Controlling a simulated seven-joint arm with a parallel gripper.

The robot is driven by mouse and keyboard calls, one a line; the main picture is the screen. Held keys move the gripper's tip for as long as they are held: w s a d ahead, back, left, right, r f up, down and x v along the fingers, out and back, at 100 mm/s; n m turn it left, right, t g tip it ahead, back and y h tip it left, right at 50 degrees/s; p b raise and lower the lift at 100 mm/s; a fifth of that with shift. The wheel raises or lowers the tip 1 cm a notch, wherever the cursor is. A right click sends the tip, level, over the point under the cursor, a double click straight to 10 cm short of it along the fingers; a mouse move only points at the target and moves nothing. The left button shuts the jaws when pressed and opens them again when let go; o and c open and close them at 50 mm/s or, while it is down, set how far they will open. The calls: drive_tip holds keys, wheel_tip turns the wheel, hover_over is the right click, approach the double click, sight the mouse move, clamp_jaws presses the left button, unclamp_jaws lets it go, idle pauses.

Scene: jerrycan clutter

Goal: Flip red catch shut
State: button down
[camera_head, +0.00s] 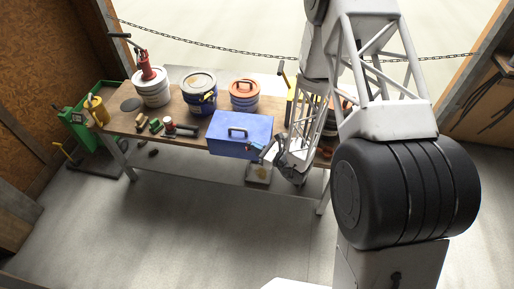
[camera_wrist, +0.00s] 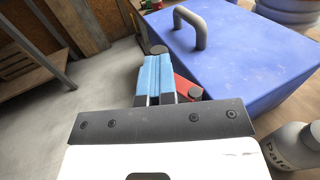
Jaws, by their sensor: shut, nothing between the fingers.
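The red catch (camera_wrist: 187,88) shows in the wrist view at the side of the blue box (camera_wrist: 250,50), partly hidden behind my gripper. My gripper (camera_wrist: 157,62) has light-blue fingers, closed together and empty. They lie just left of the catch; I cannot tell whether they touch it. In the head view the blue box (camera_head: 232,146) stands at the table's front edge, lid down, with a grey handle on top. My gripper (camera_head: 256,146) is at its right front side there. The catch cannot be made out in the head view.
On the wooden table (camera_head: 128,128) stand a white bucket (camera_head: 153,92), a dark-blue bucket (camera_head: 199,98) and an orange-lidded bucket (camera_head: 244,97) behind the box. Small items lie left of the box. A pale bottle (camera_wrist: 294,146) stands close right of my gripper. Floor in front is clear.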

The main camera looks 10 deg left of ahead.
drive_tip(key=shift+a, duration=0.2)
drive_tip(key=shift+w+a, duration=0.8)
drive_tip(key=shift+w, duration=0.4)
idle(1.4)
drive_tip(key=s+d, duration=0.5)
drive_tip(key=s, duration=0.8)
idle(0.3)
drive_tip(key=shift+r, duration=0.15)
idle(0.4)
